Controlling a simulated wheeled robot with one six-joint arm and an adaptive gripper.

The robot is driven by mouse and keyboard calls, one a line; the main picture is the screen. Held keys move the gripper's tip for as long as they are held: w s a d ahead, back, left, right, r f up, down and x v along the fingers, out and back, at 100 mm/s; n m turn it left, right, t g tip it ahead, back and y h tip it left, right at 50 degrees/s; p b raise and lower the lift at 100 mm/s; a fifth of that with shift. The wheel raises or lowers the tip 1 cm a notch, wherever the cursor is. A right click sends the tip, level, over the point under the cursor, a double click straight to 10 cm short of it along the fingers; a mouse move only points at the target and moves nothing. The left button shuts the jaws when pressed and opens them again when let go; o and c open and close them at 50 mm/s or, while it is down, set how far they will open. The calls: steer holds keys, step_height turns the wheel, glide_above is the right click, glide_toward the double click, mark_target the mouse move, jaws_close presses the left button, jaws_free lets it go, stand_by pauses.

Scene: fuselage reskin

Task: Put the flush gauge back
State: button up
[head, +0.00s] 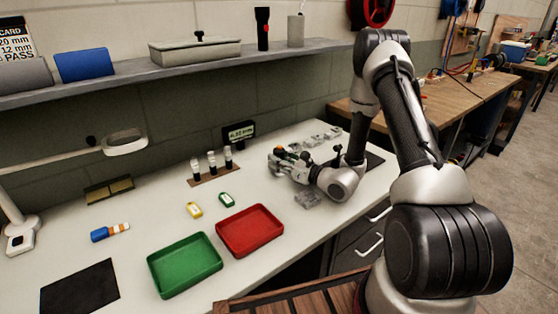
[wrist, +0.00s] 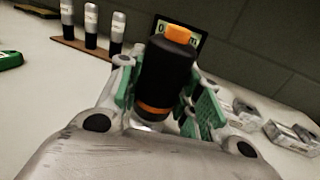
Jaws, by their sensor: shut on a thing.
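The flush gauge (wrist: 165,75) looks to be the black cylinder with an orange cap and an orange ring low down. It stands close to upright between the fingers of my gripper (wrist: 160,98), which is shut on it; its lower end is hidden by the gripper. In the head view my gripper (head: 279,160) is low over the white bench, in front of a small dark display (head: 238,134), and only a bit of orange and black shows at its fingers. I cannot tell whether the gauge touches the bench.
A brown rack (head: 213,176) with three black-and-white vials stands left of my gripper. Clear boxes (head: 320,135) lie behind it and another (head: 307,199) in front. A red tray (head: 249,231), a green tray (head: 185,265) and small yellow and green items lie nearer.

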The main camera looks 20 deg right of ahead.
steer(key=o, duration=1)
steer(key=shift+f, duration=0.1)
